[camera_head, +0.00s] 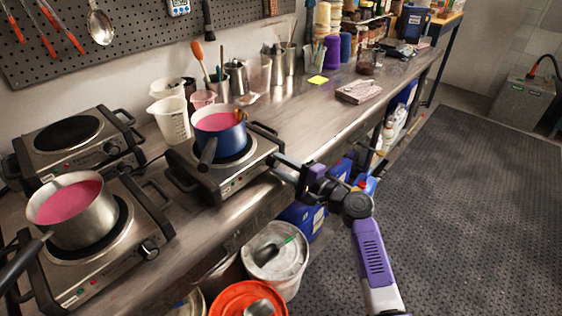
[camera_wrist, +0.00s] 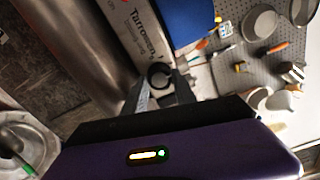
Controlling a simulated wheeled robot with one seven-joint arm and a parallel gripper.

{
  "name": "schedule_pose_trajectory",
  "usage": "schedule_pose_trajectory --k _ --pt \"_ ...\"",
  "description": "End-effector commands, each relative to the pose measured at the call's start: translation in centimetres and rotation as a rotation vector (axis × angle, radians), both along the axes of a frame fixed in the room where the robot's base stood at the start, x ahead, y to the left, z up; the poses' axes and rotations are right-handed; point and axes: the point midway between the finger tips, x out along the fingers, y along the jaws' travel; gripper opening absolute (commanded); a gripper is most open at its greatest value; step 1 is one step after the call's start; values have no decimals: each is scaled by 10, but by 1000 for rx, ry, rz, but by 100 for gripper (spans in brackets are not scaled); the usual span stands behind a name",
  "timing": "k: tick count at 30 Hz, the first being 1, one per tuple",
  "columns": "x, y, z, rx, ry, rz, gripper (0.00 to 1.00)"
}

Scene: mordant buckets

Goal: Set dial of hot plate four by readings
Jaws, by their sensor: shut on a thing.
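A hot plate (camera_head: 222,185) with a blue pot (camera_head: 221,134) of pink liquid stands at the bench's front edge. I cannot read a number on it. My gripper (camera_head: 277,164) is at its right front corner and hides its dial in the head view. In the wrist view my gripper (camera_wrist: 160,84) is shut on the dark, round dial (camera_wrist: 160,72), with a finger on each side. The steel front panel (camera_wrist: 128,22) beside it bears printed lettering. The dial's pointer and setting cannot be made out.
Two other hot plates stand left, one bare (camera_head: 66,135), one under a steel pan (camera_head: 75,212) of pink liquid. A small white display (camera_head: 178,7) hangs on the pegboard, too small to read. Buckets (camera_head: 275,250) stand below the bench. The dark floor mat (camera_head: 450,190) is clear.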

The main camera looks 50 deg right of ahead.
Motion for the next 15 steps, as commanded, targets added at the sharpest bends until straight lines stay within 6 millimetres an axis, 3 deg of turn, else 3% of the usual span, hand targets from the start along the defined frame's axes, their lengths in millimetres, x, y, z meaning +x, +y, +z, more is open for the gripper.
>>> schedule_pose_trajectory --k 15 --pt "-1 -1 -1 258 11 -4 0"
